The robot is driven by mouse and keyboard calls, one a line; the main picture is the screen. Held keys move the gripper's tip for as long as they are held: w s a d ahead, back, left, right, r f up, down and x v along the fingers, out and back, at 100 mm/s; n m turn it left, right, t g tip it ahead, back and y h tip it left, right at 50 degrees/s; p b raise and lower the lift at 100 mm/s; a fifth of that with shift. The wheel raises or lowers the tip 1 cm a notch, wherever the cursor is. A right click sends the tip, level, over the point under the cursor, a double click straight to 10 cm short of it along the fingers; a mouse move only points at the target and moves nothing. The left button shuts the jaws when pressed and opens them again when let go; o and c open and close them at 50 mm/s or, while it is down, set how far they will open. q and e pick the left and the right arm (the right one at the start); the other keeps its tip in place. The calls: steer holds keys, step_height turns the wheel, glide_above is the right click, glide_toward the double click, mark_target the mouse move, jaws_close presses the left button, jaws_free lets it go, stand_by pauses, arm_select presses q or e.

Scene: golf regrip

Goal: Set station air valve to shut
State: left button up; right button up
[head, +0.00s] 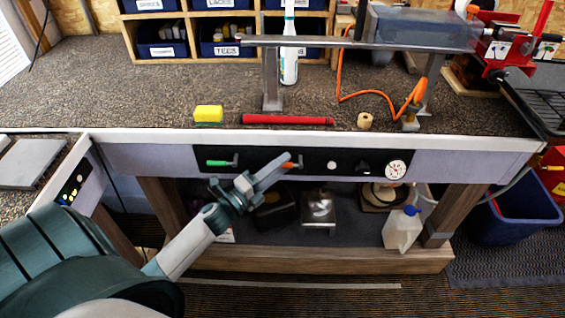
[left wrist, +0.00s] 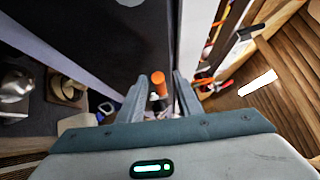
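The bench's front has a black control panel (head: 312,157). On it are a green-handled lever (head: 218,162) at the left, an orange-handled lever (head: 291,165) near the middle and a round white gauge (head: 396,169) at the right. I cannot read which lever is the air valve. My left gripper (head: 277,168) is at the orange lever, overlapping part of it. In the left wrist view the orange handle (left wrist: 158,84) shows between the open fingers, with gaps on both sides; contact is not visible. My right gripper is not in view.
On the bench top lie a red golf grip (head: 287,120), a yellow sponge (head: 208,115) and a metal stand (head: 271,80). A white jug (head: 402,229) and other items sit on the lower shelf. A blue bin (head: 513,213) stands at the right.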

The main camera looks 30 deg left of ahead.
arm_select(q)
steer(key=shift+w+d, duration=0.1)
steer(key=shift+w, duration=0.25)
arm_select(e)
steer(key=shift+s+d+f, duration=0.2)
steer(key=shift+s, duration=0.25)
arm_select(q)
jaws_close()
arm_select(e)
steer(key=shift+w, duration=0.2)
